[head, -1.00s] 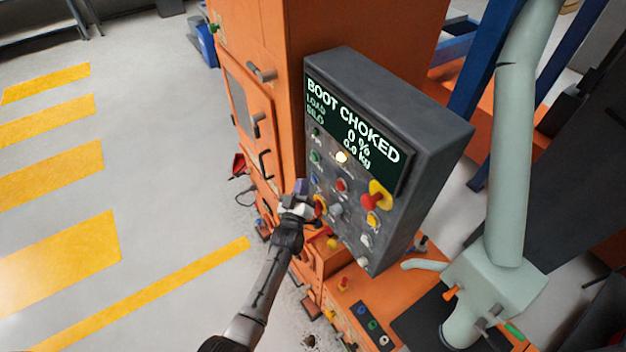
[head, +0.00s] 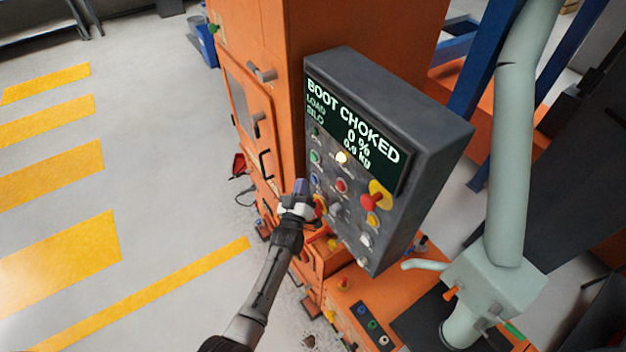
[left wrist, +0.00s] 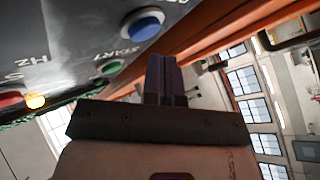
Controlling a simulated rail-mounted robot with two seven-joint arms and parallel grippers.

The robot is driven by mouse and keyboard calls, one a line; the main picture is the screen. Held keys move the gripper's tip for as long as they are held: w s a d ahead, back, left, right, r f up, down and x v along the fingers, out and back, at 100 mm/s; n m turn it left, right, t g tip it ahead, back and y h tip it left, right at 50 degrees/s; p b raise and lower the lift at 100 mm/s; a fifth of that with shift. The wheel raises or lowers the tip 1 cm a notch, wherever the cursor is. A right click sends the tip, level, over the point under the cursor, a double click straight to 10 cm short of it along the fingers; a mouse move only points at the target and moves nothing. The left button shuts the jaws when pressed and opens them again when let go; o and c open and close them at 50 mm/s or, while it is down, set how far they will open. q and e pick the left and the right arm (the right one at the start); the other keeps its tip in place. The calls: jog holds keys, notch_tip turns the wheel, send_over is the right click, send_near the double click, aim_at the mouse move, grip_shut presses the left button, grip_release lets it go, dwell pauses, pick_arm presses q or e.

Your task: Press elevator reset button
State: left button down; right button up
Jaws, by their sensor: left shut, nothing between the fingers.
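The grey control box (head: 420,150) hangs on the orange elevator casing, its screen (head: 352,122) reading "BOOT CHOKED". A blue button (head: 315,180) sits in the left column of its panel, under a green button (head: 315,157). In the left wrist view the blue button (left wrist: 143,24) shows large, with the green button (left wrist: 110,67) labelled START; no label for the blue one is readable. My left gripper (head: 300,187) is shut and empty at the panel's left edge, beside the blue button. Its fingers (left wrist: 165,80) look apart from the button. My right gripper is out of view.
Door handles (head: 262,73) stick out from the orange casing. A pale green pipe (head: 512,150) stands at right. Striped floor at left is clear.

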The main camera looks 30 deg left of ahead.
pick_arm(q)
jog(key=shift+w+d, duration=0.1)
jog(key=shift+w, duration=0.1)
jog(key=shift+w+d, duration=0.1)
jog(key=shift+w, duration=0.1)
jog(key=shift+w+d+b, duration=0.1)
jog(key=shift+w+b, duration=0.15)
jog(key=shift+b, duration=0.15)
dwell(0.6)
jog(key=shift+w, duration=0.1)
dwell(0.7)
jog(key=shift+s+a+p, duration=0.25)
jog(key=shift+s+p, duration=0.2)
jog(key=shift+s, duration=0.3)
jog(key=shift+s, duration=0.1)
jog(key=shift+s+a+p, duration=0.35)
jog(key=shift+s+p, duration=0.05)
jog(key=shift+s, duration=0.35)
jog(key=shift+s+a+p, duration=0.3)
jog(key=shift+s+p, duration=0.15)
jog(key=shift+s, duration=0.25)
jog(key=shift+s+a+p, duration=0.35)
jog(key=shift+s+p, duration=0.05)
jog(key=shift+s, duration=0.35)
